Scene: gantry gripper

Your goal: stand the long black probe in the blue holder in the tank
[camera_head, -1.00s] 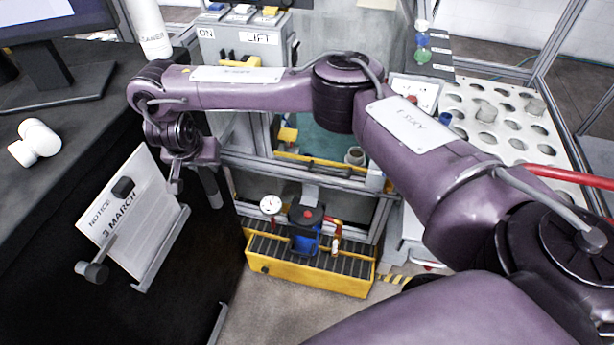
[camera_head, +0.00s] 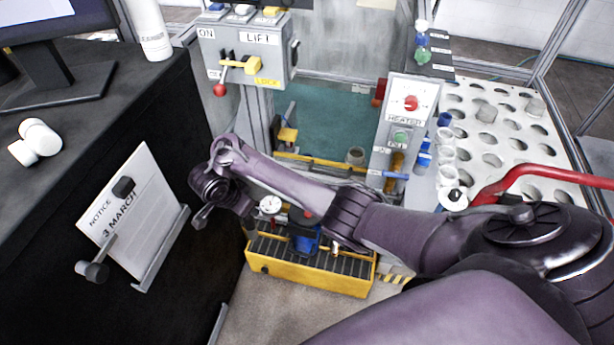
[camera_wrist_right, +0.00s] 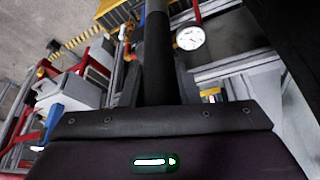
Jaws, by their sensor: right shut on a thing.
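My right arm reaches in from the right in the head view, its wrist and gripper (camera_head: 206,210) low beside the dark counter. In the right wrist view the right gripper (camera_wrist_right: 157,88) is shut on a thick black rod, the long black probe (camera_wrist_right: 157,45), which runs up out of the picture. The probe cannot be made out in the head view. The tank (camera_head: 325,115) with teal water stands behind the arm, with a small grey cup (camera_head: 355,155) at its front. I cannot pick out a blue holder in it. My left gripper is not in view.
A lift box (camera_head: 247,50) with levers stands at the tank's back left, a heater panel (camera_head: 405,115) at its right. A yellow grated box (camera_head: 310,275) with a gauge and a blue device is on the floor.

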